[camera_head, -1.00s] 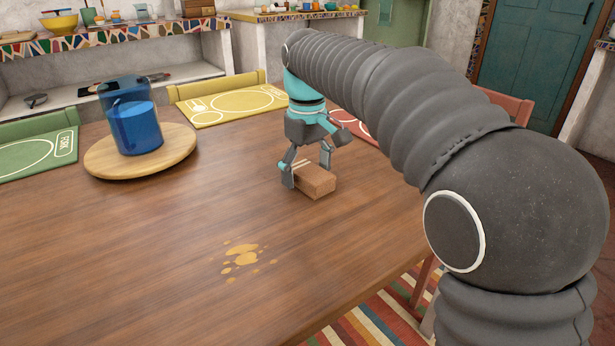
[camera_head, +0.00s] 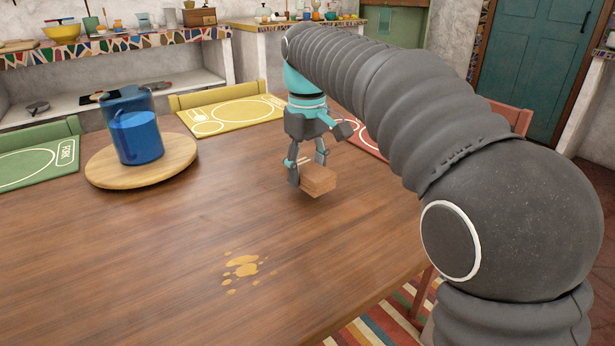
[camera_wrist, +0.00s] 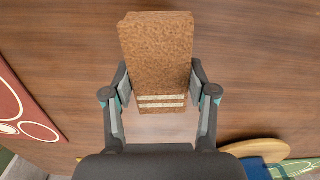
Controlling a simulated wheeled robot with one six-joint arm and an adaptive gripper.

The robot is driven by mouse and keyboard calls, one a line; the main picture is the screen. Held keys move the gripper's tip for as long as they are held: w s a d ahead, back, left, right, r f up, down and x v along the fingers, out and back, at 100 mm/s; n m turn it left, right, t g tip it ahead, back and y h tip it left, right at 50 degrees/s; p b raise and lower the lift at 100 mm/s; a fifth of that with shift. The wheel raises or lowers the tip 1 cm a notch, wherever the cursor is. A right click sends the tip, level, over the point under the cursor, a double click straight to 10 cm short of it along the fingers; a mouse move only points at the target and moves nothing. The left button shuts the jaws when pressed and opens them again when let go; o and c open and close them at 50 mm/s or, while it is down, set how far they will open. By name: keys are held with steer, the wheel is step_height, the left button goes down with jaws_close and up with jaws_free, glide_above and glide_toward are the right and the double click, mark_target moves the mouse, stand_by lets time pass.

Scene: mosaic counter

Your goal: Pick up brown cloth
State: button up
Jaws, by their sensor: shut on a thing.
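The brown cloth (camera_head: 318,180) is a folded, block-like brown bundle with two pale stripes near one end. My gripper (camera_head: 306,172) is shut on it, with one finger on each side. In the wrist view the cloth (camera_wrist: 157,55) lies between the two fingers of my gripper (camera_wrist: 160,103), gripped near its striped end, and the rest sticks out beyond the fingertips. In the head view a shadow lies under the cloth, and it appears slightly above the wooden table (camera_head: 150,250).
An orange-yellow spill (camera_head: 243,266) lies on the table nearer the camera. A blue jug (camera_head: 137,135) stands on a round wooden board (camera_head: 105,172) at left. Yellow (camera_head: 232,114), green (camera_head: 40,162) and red (camera_head: 362,138) placemats lie along the far edges. The table's middle is clear.

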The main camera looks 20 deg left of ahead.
steer(key=s+d+r, duration=0.4)
steer(key=d+r, duration=0.4)
steer(key=d, duration=0.3)
steer(key=shift+s, duration=0.15)
steer(key=o, duration=0.6)
steer(key=shift+c, duration=0.2)
steer(key=c, duration=0.4)
